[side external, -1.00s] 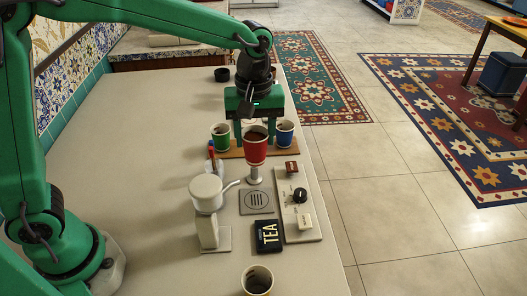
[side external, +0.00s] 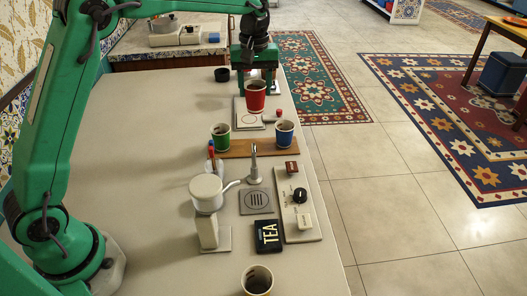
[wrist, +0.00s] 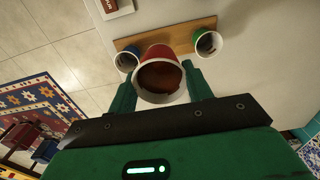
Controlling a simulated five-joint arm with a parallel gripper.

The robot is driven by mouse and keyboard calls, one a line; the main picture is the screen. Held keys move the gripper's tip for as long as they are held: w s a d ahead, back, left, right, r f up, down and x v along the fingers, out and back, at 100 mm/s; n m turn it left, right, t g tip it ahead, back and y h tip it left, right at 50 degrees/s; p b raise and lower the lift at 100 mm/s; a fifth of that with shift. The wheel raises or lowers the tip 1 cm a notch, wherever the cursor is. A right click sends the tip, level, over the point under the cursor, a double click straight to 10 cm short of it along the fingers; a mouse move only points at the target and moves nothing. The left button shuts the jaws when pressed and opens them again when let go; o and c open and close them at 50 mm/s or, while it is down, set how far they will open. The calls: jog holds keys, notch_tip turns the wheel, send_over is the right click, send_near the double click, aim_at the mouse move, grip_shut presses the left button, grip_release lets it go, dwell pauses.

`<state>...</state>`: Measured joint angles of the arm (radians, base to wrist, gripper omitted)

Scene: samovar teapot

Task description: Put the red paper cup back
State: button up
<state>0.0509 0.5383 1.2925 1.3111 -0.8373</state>
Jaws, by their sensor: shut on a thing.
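The red paper cup (side external: 255,97), with a brown inside, is upright between the fingers of my gripper (side external: 256,82), which is shut on it. In the side view it is over or on a pale square pad (side external: 242,124) with a ring mark. I cannot tell whether the cup's base touches the pad. In the wrist view the red cup (wrist: 160,55) sits between the two green fingers of my gripper (wrist: 160,88). A wooden board (side external: 238,149) in front of the pad carries a green cup (side external: 221,138) at left and a blue cup (side external: 284,135) at right.
A red knob (side external: 280,113) is right of the pad. Nearer stand a metal tap (side external: 254,166), a white pot (side external: 206,189), a control panel (side external: 303,222), a black TEA box (side external: 268,237) and another cup (side external: 257,281). A black ring (side external: 222,74) lies behind. The table's left part is clear.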

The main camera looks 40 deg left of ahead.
aim_at(251, 83)
jog(key=w+a, duration=0.1)
jog(key=a+f, duration=0.1)
jog(key=shift+w+a, duration=0.35)
jog(key=shift+a, duration=0.05)
jog(key=shift+f, duration=7.15)
jog(key=shift+f, duration=0.1)
jog(key=o, duration=0.7)
jog(key=shift+c, duration=0.2)
notch_tip(251, 83, up, 12)
jog(key=shift+r, duration=0.15)
